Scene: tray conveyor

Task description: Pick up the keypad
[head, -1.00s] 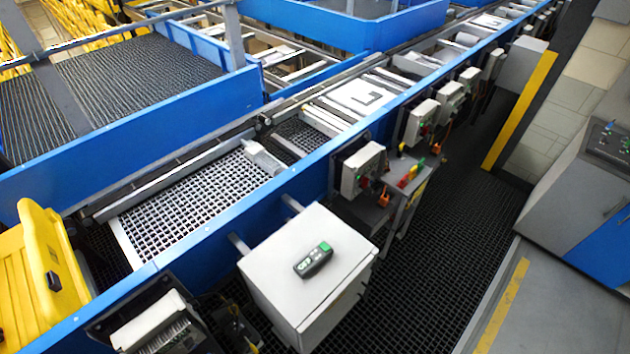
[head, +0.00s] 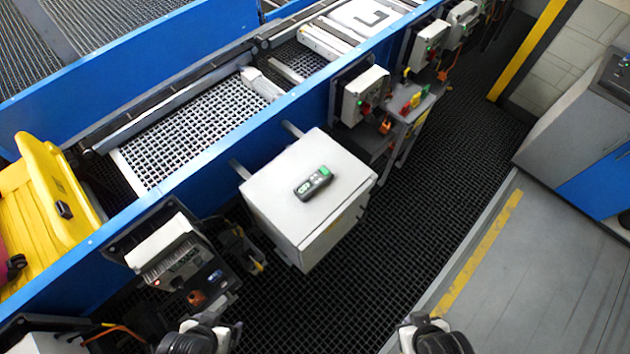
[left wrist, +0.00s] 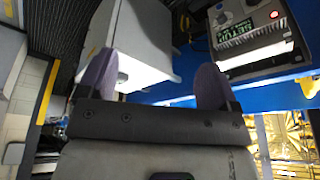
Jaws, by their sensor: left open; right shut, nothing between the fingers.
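The keypad (head: 314,183) is a small dark handheld unit with a green display end. It lies flat on top of a white cabinet (head: 270,195) in the head view. My left gripper (head: 198,340) is at the bottom edge of the head view, well short of the keypad and lower left of it. In the left wrist view my left gripper's fingers (left wrist: 153,78) are apart and empty, with the cabinet's pale side beyond them. My right gripper (head: 435,338) is at the bottom edge, lower right of the cabinet, partly cut off, shut and empty.
A blue conveyor rail (head: 215,160) runs behind the cabinet. A control box (head: 175,255) stands left of the cabinet, and another (head: 363,95) is mounted behind it. A yellow bin (head: 45,200) is at the left. Dark grated floor (head: 350,280) is open in front and right.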

